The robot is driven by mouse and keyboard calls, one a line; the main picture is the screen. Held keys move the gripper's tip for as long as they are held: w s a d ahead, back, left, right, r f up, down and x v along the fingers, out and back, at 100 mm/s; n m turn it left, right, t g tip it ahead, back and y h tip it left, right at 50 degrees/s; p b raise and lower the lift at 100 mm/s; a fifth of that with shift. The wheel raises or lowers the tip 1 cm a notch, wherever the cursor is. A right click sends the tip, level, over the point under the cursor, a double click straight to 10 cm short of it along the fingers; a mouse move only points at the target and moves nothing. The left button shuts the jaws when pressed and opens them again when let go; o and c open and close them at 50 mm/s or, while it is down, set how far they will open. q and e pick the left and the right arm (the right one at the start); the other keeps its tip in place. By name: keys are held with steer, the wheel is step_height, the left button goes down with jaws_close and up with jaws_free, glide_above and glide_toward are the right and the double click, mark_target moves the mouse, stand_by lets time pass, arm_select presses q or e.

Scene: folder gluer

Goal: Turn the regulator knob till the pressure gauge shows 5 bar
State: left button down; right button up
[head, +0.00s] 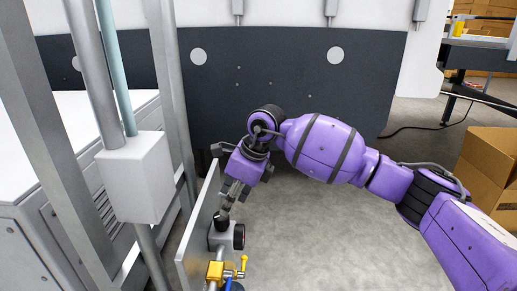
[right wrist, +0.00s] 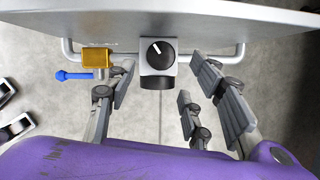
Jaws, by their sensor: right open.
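The regulator knob (right wrist: 160,51) is a round black dial with a white pointer line, seen from above in the right wrist view. It sits on a grey regulator body (right wrist: 146,70), which also shows in the head view (head: 217,239). My right gripper (right wrist: 164,66) is open, with one finger on each side of the regulator and a gap to both. In the head view the right gripper (head: 227,202) points down at the regulator. A round black part, seemingly the pressure gauge (head: 239,236), is edge-on; its reading is hidden. My left gripper is out of view.
A yellow valve block (right wrist: 97,57) with a blue lever (right wrist: 75,75) is left of the regulator on a grey pipe. A grey panel (head: 196,234) stands close beside it. A cardboard box (head: 488,170) is at right. Floor around the arm is clear.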

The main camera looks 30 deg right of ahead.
mark_target(221, 217)
steer(key=b+x, duration=0.2)
steer(key=x, duration=0.2)
steer(key=shift+a+f, duration=0.2)
steer(key=shift+f, duration=0.15)
steer(key=shift+b+x, duration=0.65)
steer(key=shift+x, duration=0.45)
steer(key=shift+w+a+f, duration=0.1)
steer(key=shift+w+f, duration=0.05)
steer(key=shift+f, duration=0.05)
steer(key=shift+c, duration=1.7)
steer(key=c, duration=0.7)
steer(key=shift+a+r+m+p, duration=0.15)
steer(key=shift+m+p, duration=0.25)
steer(key=shift+p, duration=0.75)
steer(key=o, duration=1)
steer(key=shift+t, duration=0.3)
steer(key=shift+o, duration=0.2)
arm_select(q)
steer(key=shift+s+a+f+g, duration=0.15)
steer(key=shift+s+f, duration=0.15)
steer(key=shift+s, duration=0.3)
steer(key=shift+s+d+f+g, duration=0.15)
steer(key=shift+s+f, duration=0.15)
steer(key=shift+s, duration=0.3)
arm_select(e)
steer(key=v, duration=1.1)
steer(key=shift+r, duration=0.4)
